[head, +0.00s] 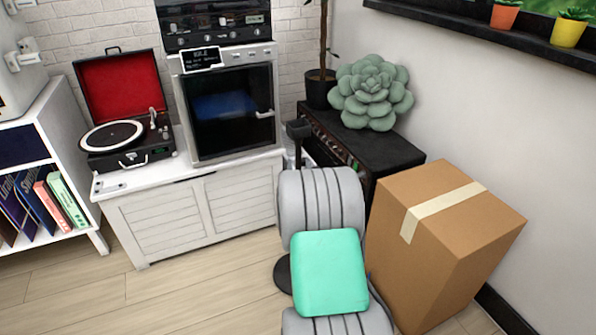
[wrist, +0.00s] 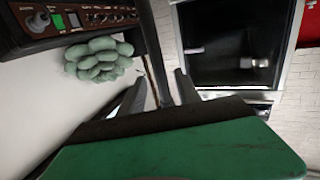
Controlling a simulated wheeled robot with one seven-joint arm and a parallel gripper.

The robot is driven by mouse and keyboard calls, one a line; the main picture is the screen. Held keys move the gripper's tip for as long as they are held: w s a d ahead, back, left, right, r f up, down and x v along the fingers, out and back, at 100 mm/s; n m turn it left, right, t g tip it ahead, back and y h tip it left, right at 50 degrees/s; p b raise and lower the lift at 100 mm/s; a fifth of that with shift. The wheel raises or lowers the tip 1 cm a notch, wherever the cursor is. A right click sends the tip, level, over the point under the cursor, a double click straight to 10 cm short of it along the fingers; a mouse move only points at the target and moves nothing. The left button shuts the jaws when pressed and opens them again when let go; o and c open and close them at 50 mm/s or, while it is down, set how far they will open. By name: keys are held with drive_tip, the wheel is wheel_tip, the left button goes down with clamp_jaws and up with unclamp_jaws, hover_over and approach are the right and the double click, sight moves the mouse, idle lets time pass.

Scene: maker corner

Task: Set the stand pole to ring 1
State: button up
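The stand pole shows in the head view as a dark upright post (head: 298,155) with a black block (head: 298,130) on top. Part of its round black base (head: 283,275) shows beside my arm, which hides the middle of the pole. In the wrist view the dark pole (wrist: 156,40) runs down the picture between the two fingers of my gripper (wrist: 160,80). The fingers stand apart, one on each side of the pole, and look open. I cannot tell whether either finger touches it. No ring marks can be made out on the pole.
A cardboard box (head: 450,230) stands close at the right of my arm. A black amplifier (head: 385,150) with a green succulent (head: 370,95) is behind the pole. A white cabinet (head: 190,215) carries a record player (head: 125,135) and a glass-fronted machine (head: 230,110). Floor is free at front left.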

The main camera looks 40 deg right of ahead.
sight(298, 151)
drive_tip(key=shift+w+d, duration=0.3)
drive_tip(key=shift+d, duration=0.1)
drive_tip(key=x, duration=0.3)
drive_tip(key=b+x, duration=0.1)
drive_tip(key=x, duration=0.2)
drive_tip(key=shift+w+d+r+b, duration=0.2)
drive_tip(key=shift+w+b, duration=0.1)
drive_tip(key=shift+w, duration=0.1)
drive_tip(key=shift+a, duration=0.1)
clamp_jaws()
idle(0.5)
